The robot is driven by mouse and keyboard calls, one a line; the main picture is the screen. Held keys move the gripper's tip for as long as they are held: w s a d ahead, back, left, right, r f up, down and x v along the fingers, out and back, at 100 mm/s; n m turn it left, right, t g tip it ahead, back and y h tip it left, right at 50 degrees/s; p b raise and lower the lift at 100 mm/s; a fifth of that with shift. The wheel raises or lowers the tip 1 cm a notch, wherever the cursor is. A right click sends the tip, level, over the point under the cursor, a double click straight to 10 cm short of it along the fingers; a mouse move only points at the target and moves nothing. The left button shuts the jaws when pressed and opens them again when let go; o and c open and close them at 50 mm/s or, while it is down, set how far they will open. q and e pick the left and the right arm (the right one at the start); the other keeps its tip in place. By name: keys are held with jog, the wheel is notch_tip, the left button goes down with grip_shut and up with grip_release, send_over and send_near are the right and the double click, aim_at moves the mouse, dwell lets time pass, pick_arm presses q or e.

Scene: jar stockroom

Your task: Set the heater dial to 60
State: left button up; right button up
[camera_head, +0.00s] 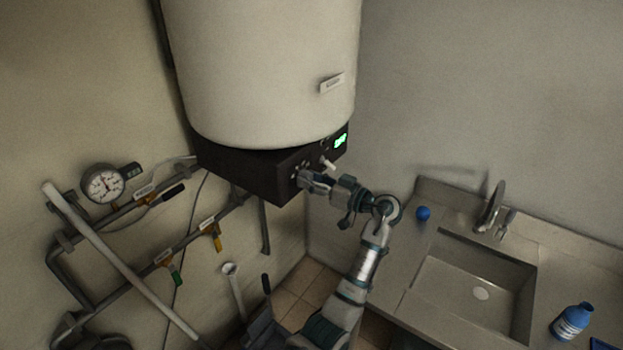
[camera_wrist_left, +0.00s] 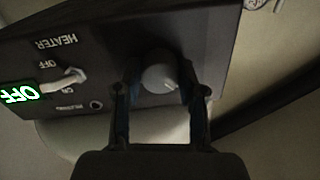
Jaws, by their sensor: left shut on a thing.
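The heater's black control box (camera_head: 250,170) sits under the white tank. In the left wrist view its panel appears upside down, with the heater dial (camera_wrist_left: 158,76), a round grey knob with a light pointer mark. My left gripper (camera_head: 303,179) is shut on the dial, one finger on each side; it also shows in the left wrist view (camera_wrist_left: 160,92). In the head view the gripper hides the dial. A light toggle switch (camera_wrist_left: 68,79) sits between OFF and ON labels. The green display (camera_wrist_left: 19,93) reads OFF. The dial's scale cannot be read. My right gripper is not in view.
The white tank (camera_head: 265,70) hangs above the box. A pressure gauge (camera_head: 103,184) and pipes with valves line the left wall. A sink (camera_head: 475,285) is set in the counter at right, with a blue bottle (camera_head: 571,322) and a blue cap (camera_head: 423,213) on it.

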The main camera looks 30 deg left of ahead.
pick_arm(q)
jog(key=shift+r+m, duration=0.25)
jog(key=shift+m, duration=0.25)
jog(key=m+p, duration=0.2)
jog(key=m, duration=0.1)
jog(key=shift+m, duration=0.4)
jog(key=m+p, duration=0.3)
jog(key=m, duration=0.1)
jog(key=shift+r+t, duration=0.1)
jog(key=shift+t, duration=0.2)
jog(key=shift+m+p, duration=1.15)
jog(key=shift+m, duration=0.55)
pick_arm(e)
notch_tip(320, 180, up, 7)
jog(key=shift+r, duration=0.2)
pick_arm(q)
jog(key=shift+f, duration=0.2)
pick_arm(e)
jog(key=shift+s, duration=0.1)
pick_arm(q)
jog(key=o, duration=1.1)
jog(key=shift+w+f, duration=0.1)
jog(key=shift+o, duration=0.2)
jog(key=shift+w+f, duration=0.1)
jog(key=shift+w, duration=0.05)
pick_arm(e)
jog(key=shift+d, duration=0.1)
